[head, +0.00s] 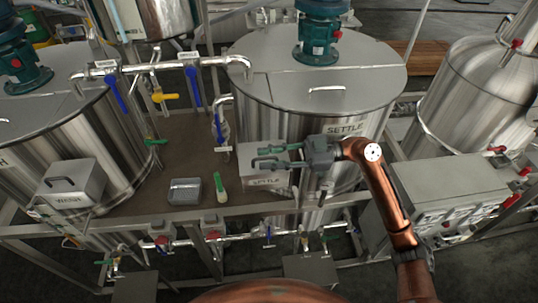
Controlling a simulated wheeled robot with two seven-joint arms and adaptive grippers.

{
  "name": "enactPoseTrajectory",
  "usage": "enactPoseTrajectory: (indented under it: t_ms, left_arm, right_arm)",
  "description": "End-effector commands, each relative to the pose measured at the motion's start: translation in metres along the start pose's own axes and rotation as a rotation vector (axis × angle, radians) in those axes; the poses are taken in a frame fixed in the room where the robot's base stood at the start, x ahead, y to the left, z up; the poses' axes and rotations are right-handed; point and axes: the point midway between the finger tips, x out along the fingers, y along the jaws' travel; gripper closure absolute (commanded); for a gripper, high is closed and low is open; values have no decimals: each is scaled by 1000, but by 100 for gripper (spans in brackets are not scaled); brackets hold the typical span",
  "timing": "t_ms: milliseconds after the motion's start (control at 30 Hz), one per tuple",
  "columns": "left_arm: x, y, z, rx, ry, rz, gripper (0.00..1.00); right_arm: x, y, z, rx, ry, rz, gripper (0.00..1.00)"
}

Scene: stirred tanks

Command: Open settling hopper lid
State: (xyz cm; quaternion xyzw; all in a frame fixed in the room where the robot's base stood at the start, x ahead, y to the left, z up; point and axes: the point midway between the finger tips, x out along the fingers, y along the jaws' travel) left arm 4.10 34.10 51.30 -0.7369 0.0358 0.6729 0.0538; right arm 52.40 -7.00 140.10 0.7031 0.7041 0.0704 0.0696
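The settling hopper (266,182) is a small grey metal box labelled SETTLE, on the front of the large steel tank, also marked SETTLE (345,129). Its lid (247,153) looks shut, though my gripper covers much of it. My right gripper (258,156) comes in from the right over the hopper, with its fingers pointing left. The two fingers are apart with a gap between them. I cannot tell whether they touch the lid, and the lid's handle cannot be made out. My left gripper is not in view.
A clear container (185,191) and a green-and-white tool (220,188) are on the brown deck left of the settling hopper. Blue-handled pipework (195,87) rises behind. A control box (450,198) is at the right.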

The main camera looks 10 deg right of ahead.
Motion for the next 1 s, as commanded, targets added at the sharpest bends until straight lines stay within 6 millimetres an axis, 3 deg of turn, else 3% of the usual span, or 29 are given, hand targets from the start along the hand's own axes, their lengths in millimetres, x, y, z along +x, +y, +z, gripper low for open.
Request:
enactPoseTrajectory:
  t_ms: [33, 167, 567, 1000]
  left_arm:
    - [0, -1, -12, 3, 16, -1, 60]
    - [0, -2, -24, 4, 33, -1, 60]
    - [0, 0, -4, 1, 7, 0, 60]
    - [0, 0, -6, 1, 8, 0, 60]
  right_arm:
    - [0, 0, 0, 0, 0, 0, 76]
    - [0, 0, 1, 0, 0, 1, 76]
    - [0, 0, 0, 0, -1, 1, 100]
    - [0, 0, 1, 0, -1, 1, 100]
